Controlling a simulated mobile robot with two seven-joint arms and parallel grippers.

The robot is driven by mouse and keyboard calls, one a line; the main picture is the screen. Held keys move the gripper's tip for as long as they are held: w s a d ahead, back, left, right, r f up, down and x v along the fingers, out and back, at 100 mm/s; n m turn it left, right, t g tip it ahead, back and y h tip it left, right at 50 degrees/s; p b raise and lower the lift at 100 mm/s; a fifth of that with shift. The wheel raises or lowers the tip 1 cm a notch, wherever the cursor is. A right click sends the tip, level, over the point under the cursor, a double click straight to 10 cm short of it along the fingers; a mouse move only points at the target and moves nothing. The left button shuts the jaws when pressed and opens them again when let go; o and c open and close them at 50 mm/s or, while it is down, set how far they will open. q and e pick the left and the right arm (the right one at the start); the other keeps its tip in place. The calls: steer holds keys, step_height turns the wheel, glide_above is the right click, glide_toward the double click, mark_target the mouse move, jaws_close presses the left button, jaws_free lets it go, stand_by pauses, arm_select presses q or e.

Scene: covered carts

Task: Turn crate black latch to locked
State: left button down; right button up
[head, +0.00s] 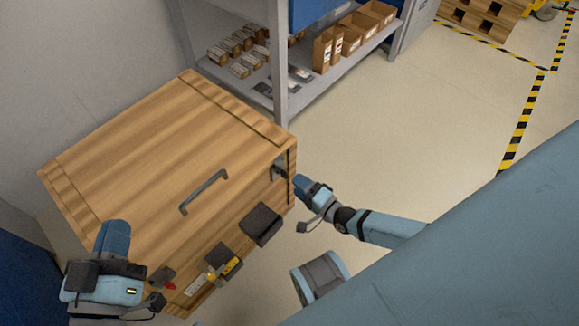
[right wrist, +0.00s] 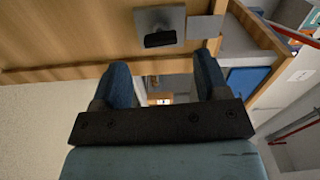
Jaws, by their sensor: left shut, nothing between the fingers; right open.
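The wooden crate (head: 140,140) has a grey bar handle (head: 204,192) on its top. A black latch (head: 281,172) sits on a grey plate at the crate's right end. In the right wrist view the black latch (right wrist: 160,39) lies on its plate above my fingers. My right gripper (head: 298,183) is close beside this latch. In the right wrist view its blue fingers (right wrist: 162,78) are open with nothing held, and the latch is not between them. My left gripper (head: 115,226) is shut and empty over the crate's near left part.
A dark box (head: 261,224), a dark and yellow fitting (head: 225,262) and a small red-marked fitting (head: 163,277) are on the crate's near side. A grey shelf (head: 300,98) with cardboard boxes stands behind. Open floor (head: 430,130) lies to the right.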

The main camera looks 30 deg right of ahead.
arm_select(q)
step_height(320, 180, up, 3)
steer(key=shift+s+a+r+t+p, duration=0.1)
steer(key=shift+a+t+p, duration=0.05)
steer(key=shift+t+p, duration=0.55)
arm_select(e)
steer(key=v, duration=0.8)
steer(key=shift+s, duration=0.15)
steer(key=shift+d, duration=0.1)
